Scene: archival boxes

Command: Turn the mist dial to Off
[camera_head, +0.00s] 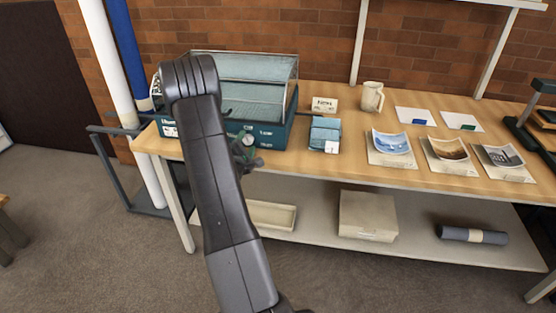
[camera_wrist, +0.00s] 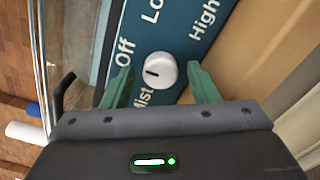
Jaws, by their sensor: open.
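The white round mist dial (camera_wrist: 167,66) sits on a teal panel (camera_wrist: 178,35) in the wrist view. Its short black mark is on the left side of its face, pointing left and a little below the word Off. Low and High are printed further round; Mist is printed below, partly covered. My gripper (camera_wrist: 159,70) is open, its green fingers on either side of the dial; I cannot tell whether they touch it. In the head view the dial (camera_head: 248,140) shows on the front of the teal-based glass case (camera_head: 275,135), with my gripper (camera_head: 246,153) at it.
A small blue box (camera_head: 324,134), a News card (camera_head: 324,104) and a mug (camera_head: 372,97) stand right of the case. Several pictures lie further right on the table (camera_head: 340,169). The lower shelf (camera_head: 320,229) holds a box (camera_head: 367,215) and a dark roll (camera_head: 472,235).

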